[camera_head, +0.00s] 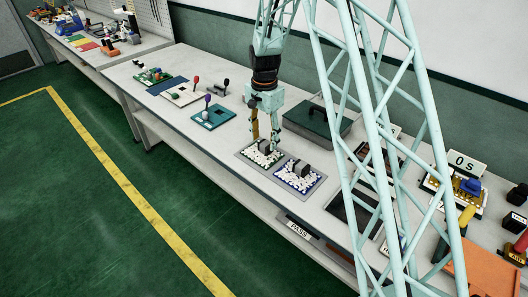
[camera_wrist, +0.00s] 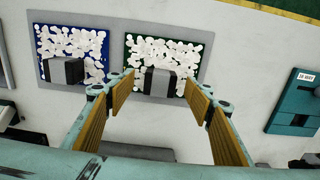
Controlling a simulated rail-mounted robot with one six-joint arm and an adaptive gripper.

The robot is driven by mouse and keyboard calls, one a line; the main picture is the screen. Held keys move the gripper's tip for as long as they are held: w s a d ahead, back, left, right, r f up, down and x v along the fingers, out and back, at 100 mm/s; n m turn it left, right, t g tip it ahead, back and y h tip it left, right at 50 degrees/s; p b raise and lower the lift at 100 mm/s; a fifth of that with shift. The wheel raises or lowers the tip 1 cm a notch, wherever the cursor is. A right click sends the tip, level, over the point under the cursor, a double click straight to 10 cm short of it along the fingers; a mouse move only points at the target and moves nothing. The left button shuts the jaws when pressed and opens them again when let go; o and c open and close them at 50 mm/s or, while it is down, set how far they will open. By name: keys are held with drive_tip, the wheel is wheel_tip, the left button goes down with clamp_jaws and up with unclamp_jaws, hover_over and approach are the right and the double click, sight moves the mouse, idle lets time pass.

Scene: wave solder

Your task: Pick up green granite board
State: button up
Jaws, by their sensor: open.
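In the wrist view my gripper (camera_wrist: 163,83) is open and empty. I cannot tell whether the fingers touch the board.
A similar blue-edged board (camera_head: 313,181) lies just beside it, also with a dark block; it shows in the wrist view (camera_wrist: 77,42). A teal board (camera_head: 213,117) lies to the left. A dark green case (camera_head: 318,121) stands behind. A lattice frame crosses the right side.

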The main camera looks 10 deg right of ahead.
sight(264, 145)
drive_tip(key=shift+f+b, duration=0.3)
drive_tip(key=shift+f, duration=1.45)
drive_tip(key=shift+c, duration=0.7)
drive_tip(key=c, duration=0.9)
drive_tip(key=shift+r, duration=0.2)
drive_tip(key=shift+c, duration=0.2)
drive_tip(key=shift+r+p, duration=0.9)
drive_tip(key=shift+r, duration=3.95)
